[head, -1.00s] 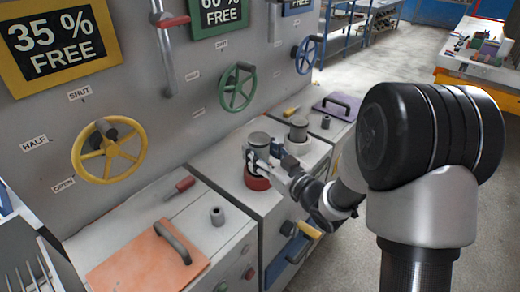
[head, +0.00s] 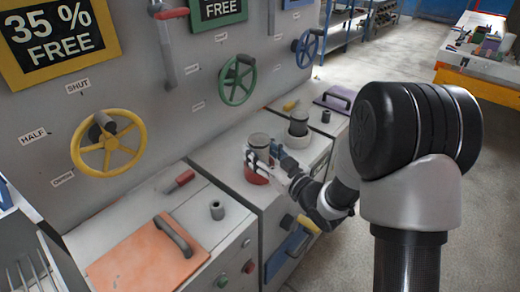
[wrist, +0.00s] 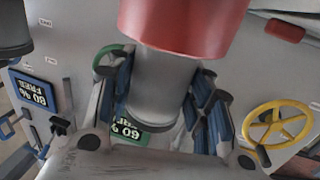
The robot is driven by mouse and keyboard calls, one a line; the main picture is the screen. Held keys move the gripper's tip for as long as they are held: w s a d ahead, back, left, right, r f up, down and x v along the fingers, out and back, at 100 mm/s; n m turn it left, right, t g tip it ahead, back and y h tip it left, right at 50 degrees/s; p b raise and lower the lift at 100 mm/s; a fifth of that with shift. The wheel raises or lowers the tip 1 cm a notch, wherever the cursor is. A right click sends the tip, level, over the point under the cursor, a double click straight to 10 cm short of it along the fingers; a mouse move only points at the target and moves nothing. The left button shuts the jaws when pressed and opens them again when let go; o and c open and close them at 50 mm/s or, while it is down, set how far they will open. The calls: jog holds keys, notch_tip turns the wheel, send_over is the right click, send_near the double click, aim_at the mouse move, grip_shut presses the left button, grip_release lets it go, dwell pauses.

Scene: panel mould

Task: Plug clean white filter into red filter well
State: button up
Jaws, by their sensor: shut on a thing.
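The pale grey-white filter (head: 259,141) is an upright cylinder on the right-hand bench section in the head view. Its lower end meets the red filter well (head: 254,177), a round red collar. My gripper (head: 264,163) is shut around the filter's side. The wrist view is upside down. There the filter (wrist: 160,70) sits between the blue-padded fingers of my gripper (wrist: 163,90), and its far end runs into the wider red collar (wrist: 185,22). The inside of the well is hidden, so I cannot tell how deep the filter goes.
Another grey cylinder (head: 298,122) with a dark collar stands just to the right. An orange lid (head: 140,262), a small grey post (head: 217,210) and a red handle (head: 180,181) lie to the left. The wall behind carries yellow (head: 107,143), green and blue wheels.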

jog(key=shift+f, duration=0.95)
jog(key=o, duration=1.2)
jog(key=shift+v, duration=6.05)
